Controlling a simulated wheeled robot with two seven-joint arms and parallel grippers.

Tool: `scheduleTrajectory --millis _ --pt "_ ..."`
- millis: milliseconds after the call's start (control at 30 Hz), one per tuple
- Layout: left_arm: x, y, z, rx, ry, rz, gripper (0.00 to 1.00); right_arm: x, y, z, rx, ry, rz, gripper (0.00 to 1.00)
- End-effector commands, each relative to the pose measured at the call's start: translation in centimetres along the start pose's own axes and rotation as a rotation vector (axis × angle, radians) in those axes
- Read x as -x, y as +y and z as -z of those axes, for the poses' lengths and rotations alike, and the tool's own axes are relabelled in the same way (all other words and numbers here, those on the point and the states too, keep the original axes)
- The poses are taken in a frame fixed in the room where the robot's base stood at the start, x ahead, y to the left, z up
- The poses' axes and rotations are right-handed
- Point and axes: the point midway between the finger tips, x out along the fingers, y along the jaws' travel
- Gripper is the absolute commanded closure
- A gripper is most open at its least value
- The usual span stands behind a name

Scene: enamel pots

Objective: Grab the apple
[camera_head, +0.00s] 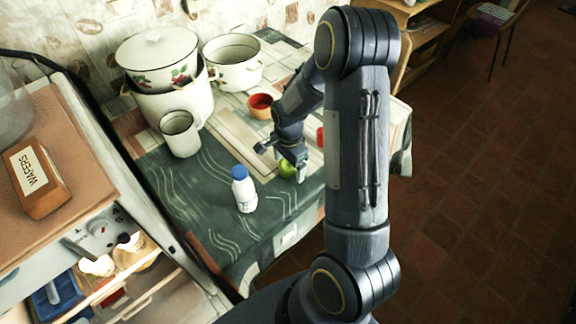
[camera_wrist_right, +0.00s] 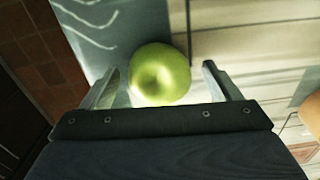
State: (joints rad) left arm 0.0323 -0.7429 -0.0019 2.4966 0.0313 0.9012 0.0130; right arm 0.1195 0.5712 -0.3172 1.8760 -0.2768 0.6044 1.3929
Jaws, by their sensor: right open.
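A green apple (camera_head: 287,168) rests on the table, partly hidden behind my right gripper (camera_head: 283,157) in the head view. In the right wrist view the apple (camera_wrist_right: 160,74) lies at and just beyond the fingertips, nearer the left finger. My right gripper (camera_wrist_right: 160,88) is open, with one finger on each side of the apple's near part. I cannot tell whether a finger touches it. My left gripper is not in view.
A white bottle with a blue cap (camera_head: 244,190) stands left of the apple. A red bowl (camera_head: 261,106), a white mug (camera_head: 180,134) and enamel pots (camera_head: 232,64) stand farther back. The table's front edge is close to the apple.

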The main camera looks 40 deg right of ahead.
Motion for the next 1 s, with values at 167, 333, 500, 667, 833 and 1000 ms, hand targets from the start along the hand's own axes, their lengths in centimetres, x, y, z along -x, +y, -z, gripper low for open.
scheduleTrajectory --millis 167,333,500,667,833,1000 --pt "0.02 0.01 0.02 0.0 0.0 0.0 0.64 -0.97 0.02 0.02 0.0 0.0 0.0 0.17" --pt "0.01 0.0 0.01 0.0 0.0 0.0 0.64 -0.94 0.0 0.01 0.0 0.0 0.001 0.18" --pt "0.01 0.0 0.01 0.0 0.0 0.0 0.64 -0.91 -0.01 0.01 0.0 0.0 0.001 0.4" --pt "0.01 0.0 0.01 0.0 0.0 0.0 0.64 -0.9 -0.01 0.01 0.0 0.0 0.002 0.61" --pt "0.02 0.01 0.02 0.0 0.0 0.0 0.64 -0.87 -0.03 0.01 0.0 0.0 0.002 0.67" --pt "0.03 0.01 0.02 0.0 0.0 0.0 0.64 -0.65 -0.06 0.02 0.0 0.0 0.003 0.67"
